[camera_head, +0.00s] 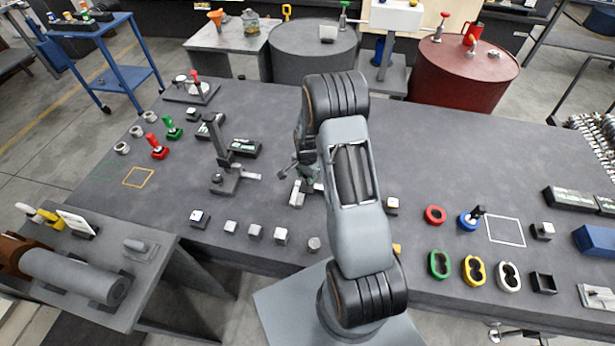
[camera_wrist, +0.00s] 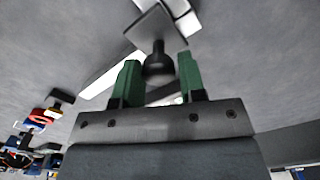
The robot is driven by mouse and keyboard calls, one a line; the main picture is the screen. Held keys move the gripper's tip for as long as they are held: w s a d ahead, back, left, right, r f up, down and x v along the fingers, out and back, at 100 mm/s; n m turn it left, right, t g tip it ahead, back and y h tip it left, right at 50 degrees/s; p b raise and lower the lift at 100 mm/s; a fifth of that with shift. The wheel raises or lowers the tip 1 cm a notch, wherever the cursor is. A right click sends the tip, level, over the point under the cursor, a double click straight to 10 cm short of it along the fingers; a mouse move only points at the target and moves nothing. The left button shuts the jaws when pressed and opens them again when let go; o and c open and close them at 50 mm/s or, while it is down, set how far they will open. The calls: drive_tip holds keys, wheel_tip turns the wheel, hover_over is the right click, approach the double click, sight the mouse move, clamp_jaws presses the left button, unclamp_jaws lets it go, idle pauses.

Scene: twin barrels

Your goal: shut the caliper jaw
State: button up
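The caliper seems to be the light grey piece (camera_head: 297,194) on the table just under my gripper (camera_head: 309,176) in the head view; my arm hides part of it. In the wrist view, a dark round knob (camera_wrist: 158,66) stands under a square grey plate (camera_wrist: 157,24), beside a long pale bar (camera_wrist: 104,78). The green fingers of my gripper (camera_wrist: 158,78) are apart, one on each side of the knob. A narrow gap shows between knob and fingers, so I see no firm hold. The jaw's opening cannot be made out.
A grey stand with an upright post (camera_head: 226,172) is left of my gripper. Small metal blocks (camera_head: 254,231) line the front edge. Red (camera_head: 435,215) and blue (camera_head: 467,221) rings lie to the right. The back middle of the table is clear.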

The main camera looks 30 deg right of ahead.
drive_tip(key=o, duration=0.4)
drive_tip(key=shift+w+a, duration=0.1)
drive_tip(key=shift+w, duration=0.05)
drive_tip(key=shift+r, duration=0.1)
wheel_tip(320, 180, up, 14)
drive_tip(key=b, duration=0.2)
idle(0.4)
